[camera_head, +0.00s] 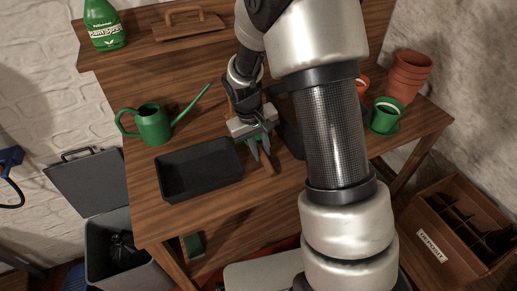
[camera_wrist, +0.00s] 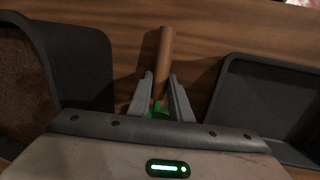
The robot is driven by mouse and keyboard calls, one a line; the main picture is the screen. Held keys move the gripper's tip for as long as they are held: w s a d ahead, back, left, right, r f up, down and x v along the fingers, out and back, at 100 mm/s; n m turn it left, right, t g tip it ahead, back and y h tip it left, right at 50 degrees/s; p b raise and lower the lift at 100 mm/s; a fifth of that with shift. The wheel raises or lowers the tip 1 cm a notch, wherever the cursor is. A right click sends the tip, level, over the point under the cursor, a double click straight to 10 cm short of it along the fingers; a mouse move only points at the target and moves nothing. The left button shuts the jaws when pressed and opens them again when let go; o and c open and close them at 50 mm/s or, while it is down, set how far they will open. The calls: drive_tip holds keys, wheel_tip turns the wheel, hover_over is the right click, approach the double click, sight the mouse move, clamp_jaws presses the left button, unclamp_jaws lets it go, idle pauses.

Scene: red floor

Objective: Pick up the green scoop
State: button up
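The green scoop has a brown wooden handle (camera_wrist: 165,62), which lies over the wooden table and points away from my gripper in the wrist view. A small part of its green body (camera_wrist: 158,112) shows between my fingers; the rest is hidden under my gripper. In the head view the handle end (camera_head: 269,167) shows just past my fingertips. My gripper (camera_head: 262,156) points down at the scoop, right of the black tray. Its two fingers (camera_wrist: 161,76) stand on either side of the scoop, close to it. I cannot tell whether they touch it.
A black tray (camera_head: 163,187) lies left of my gripper, and a dark container (camera_wrist: 85,65) is close by in the wrist view. A green watering can (camera_head: 153,125) stands farther left. Terracotta pots (camera_head: 408,75) and a green pot (camera_head: 385,117) stand at the right.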

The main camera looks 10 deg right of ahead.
sight(261, 152)
clamp_jaws()
wheel_tip(261, 152, up, 10)
drive_tip(key=p, duration=0.2)
idle(0.5)
